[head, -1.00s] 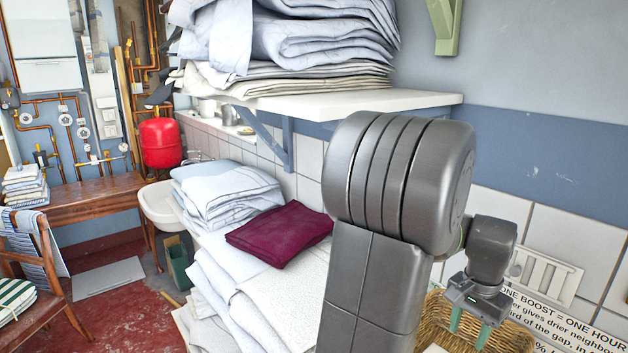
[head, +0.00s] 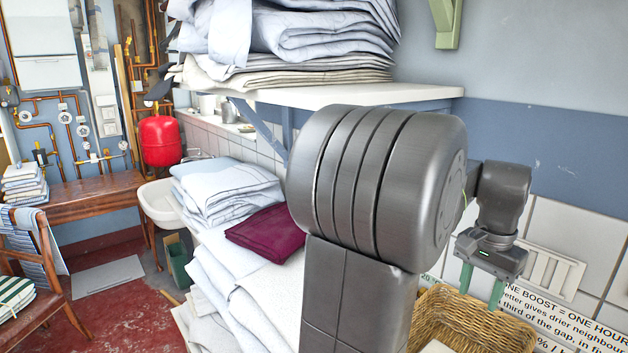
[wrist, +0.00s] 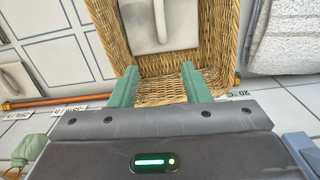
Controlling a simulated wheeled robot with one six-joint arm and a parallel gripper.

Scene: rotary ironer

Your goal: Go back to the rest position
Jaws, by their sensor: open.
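My gripper (head: 482,282) hangs at the right in the head view, with its two green fingers apart and nothing between them. It is above the back of a wicker basket (head: 448,318). In the wrist view the green fingers of my gripper (wrist: 160,84) are spread in front of the basket wall (wrist: 226,40). A pale flat thing (wrist: 155,25) with a handle-like shape lies inside the basket. My large grey arm link covers the middle of the head view and hides part of the counter.
A white shelf (head: 345,95) with stacked folded linen (head: 300,40) is above my arm. A maroon folded cloth (head: 265,232) and pale linen (head: 225,195) lie left of it. A printed sign (head: 560,315) is right of the basket. Red floor (head: 120,310) is open at lower left.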

